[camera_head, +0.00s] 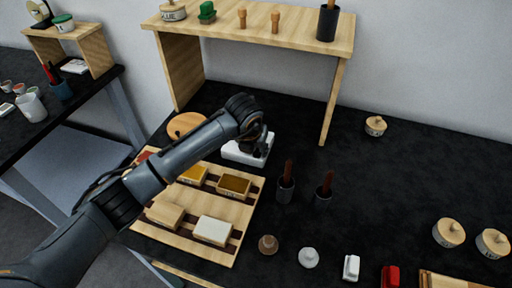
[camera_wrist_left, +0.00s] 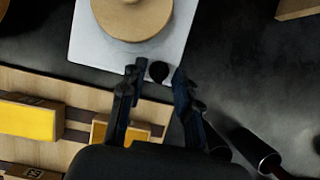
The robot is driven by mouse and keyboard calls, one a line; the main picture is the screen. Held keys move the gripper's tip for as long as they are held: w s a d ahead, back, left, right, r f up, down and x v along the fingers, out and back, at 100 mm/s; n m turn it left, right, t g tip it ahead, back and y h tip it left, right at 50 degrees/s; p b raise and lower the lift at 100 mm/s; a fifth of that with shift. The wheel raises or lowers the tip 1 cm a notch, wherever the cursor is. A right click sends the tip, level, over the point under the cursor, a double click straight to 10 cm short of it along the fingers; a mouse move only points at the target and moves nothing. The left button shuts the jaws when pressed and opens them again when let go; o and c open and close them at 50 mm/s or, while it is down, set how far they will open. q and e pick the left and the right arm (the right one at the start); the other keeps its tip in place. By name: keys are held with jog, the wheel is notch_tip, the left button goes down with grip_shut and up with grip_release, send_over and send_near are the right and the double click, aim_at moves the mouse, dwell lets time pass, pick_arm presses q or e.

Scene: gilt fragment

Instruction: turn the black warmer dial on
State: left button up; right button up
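The warmer (camera_head: 240,155) is a white, flat box on the black table, partly hidden behind my left gripper (camera_head: 254,138) in the head view. In the left wrist view the warmer (camera_wrist_left: 85,35) is a pale plate with a round wooden-lidded item (camera_wrist_left: 131,16) on it. The black dial (camera_wrist_left: 158,71) is a small round knob at the warmer's near edge. My left gripper (camera_wrist_left: 156,84) is open, with one fingertip on each side of the dial. Whether the fingers touch the dial cannot be told. My right gripper is not in view.
A wooden rack (camera_head: 188,216) with coloured blocks lies below the warmer. Two dark cups with brown-handled tools (camera_head: 285,188) stand to its right. A wooden shelf (camera_head: 290,32) stands behind. The table right of the shelf leg is mostly clear.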

pick_arm(q)
jog(key=shift+c, duration=0.2)
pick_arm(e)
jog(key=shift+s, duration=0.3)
pick_arm(q)
grip_shut()
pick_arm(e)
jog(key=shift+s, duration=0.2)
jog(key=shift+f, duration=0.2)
